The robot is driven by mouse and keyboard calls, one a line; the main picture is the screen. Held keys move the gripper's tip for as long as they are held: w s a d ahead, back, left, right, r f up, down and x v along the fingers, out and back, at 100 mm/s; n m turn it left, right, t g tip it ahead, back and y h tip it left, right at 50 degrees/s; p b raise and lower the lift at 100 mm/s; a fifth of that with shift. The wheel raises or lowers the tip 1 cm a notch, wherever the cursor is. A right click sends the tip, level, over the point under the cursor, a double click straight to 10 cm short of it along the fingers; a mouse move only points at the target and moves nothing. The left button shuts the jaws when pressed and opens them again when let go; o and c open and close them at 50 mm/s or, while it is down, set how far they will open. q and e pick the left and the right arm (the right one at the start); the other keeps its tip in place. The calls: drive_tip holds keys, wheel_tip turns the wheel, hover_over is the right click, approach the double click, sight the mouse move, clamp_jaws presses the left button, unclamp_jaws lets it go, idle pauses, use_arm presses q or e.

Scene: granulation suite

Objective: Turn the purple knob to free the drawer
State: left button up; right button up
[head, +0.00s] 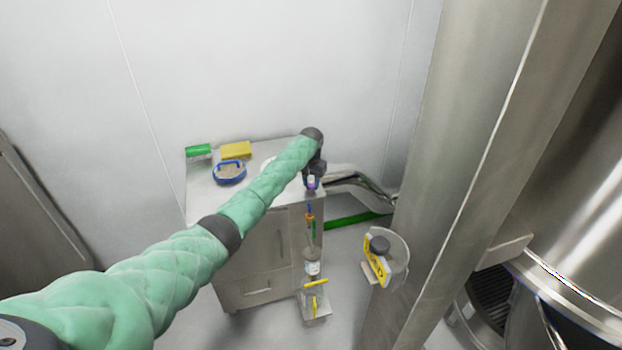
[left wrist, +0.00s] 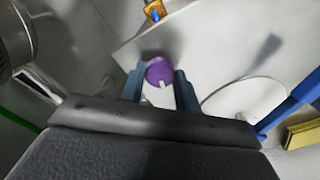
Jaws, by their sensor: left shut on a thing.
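The purple knob (head: 311,183) is at the right front edge of the grey cabinet (head: 205,190). In the left wrist view the knob (left wrist: 159,72) is round, with a small white mark at its lower rim. It sits between the two blue-grey fingers of my left gripper (left wrist: 160,88), which is shut on it. In the head view my green arm reaches in from the left and the gripper (head: 312,176) points down at the knob, partly hidden by its own wrist. The cabinet's front shows a lower drawer (head: 257,285), which looks closed. My right gripper is not in view.
On the cabinet top are a green block (head: 198,151), a yellow block (head: 236,150) and a blue-rimmed bowl (head: 229,172). A yellow sign (head: 377,262) and a clear holder with yellow items (head: 315,300) are nearby. A steel column (head: 450,180) stands to the right.

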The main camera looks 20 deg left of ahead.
sight(311, 184)
use_arm(q)
drive_tip(key=shift+n+p, duration=0.75)
drive_tip(key=shift+n, duration=0.85)
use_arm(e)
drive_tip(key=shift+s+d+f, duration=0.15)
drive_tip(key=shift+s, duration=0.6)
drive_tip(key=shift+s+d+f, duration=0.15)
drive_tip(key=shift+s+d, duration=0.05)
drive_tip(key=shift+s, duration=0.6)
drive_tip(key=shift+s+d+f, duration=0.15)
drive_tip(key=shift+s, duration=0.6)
use_arm(q)
drive_tip(key=o, duration=1)
drive_tip(key=shift+c, duration=0.2)
drive_tip(key=shift+r, duration=0.3)
wheel_tip(311, 184, up, 6)
drive_tip(key=b, duration=0.2)
drive_tip(key=shift+f+b, duration=0.1)
drive_tip(key=shift+b, duration=0.25)
drive_tip(key=shift+r, duration=0.65)
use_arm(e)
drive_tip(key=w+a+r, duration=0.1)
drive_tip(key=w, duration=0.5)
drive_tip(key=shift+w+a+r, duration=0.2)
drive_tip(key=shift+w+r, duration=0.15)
